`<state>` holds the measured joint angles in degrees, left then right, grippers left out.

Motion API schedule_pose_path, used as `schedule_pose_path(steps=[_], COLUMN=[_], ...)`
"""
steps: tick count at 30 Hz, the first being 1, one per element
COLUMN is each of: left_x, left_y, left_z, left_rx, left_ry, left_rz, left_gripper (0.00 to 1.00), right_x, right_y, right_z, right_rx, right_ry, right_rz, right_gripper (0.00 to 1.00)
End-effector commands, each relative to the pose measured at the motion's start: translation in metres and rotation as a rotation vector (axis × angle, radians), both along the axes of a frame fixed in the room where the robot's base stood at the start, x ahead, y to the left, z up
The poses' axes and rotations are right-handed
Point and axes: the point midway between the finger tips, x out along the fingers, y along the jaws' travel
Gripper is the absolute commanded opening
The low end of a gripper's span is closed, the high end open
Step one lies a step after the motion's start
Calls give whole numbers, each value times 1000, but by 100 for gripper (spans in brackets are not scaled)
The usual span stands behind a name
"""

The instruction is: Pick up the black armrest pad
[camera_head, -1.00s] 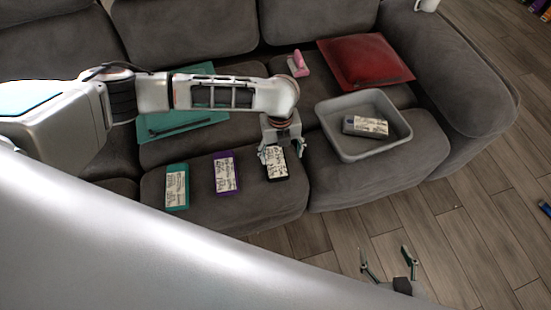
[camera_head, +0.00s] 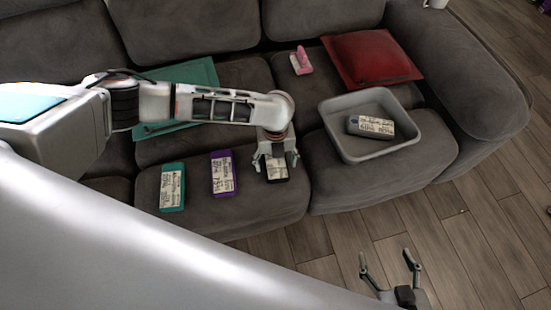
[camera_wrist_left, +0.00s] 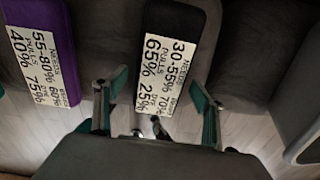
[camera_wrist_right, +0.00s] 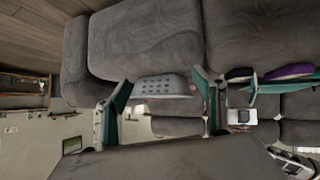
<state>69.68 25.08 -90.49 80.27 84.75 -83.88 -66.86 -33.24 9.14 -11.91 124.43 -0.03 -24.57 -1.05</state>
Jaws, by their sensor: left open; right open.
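My right gripper (camera_head: 386,255) is open and empty in front of the sofa, over the wooden floor.
A purple pad (camera_head: 222,175) and a teal pad (camera_head: 172,187) lie left of the black one. A grey bin (camera_head: 345,148) to the right holds a dark labelled pad (camera_head: 371,127). A red cushion (camera_head: 372,58), a pink object (camera_head: 301,62) and a teal item (camera_head: 200,75) lie farther back.

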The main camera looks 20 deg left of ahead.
Motion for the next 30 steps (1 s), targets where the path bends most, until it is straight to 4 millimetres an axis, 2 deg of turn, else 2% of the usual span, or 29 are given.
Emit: schedule_pose_path(steps=[2, 6, 7, 16, 20, 23, 30], left_x=[1, 1, 1, 1, 2, 3, 5], left_y=[0, 0, 0, 0, 0, 0, 0], left_z=[2, 2, 2, 2, 12, 30, 96], left_rx=[-1, 0, 0, 0, 0, -1, -1], left_ry=[-3, -2, -2, -1, -4, -9, -15], left_rz=[0, 0, 0, 0, 1, 2, 0], left_gripper=[69, 33, 28, 28, 28, 28, 28], right_x=[1, 0, 0, 1, 4, 8, 6], right_y=[0, -1, -1, -4, -4, -4, -10], right_z=[1, 0, 0, -1, 4, 11, 16], right_rx=[-1, -2, -3, -6, -5, -5, -14], right_ry=[-1, 0, 1, 2, -7, -18, -10], right_rz=[1, 0, -1, -7, -9, -11, -25], right_gripper=[69, 69, 69, 69, 69, 69, 69])
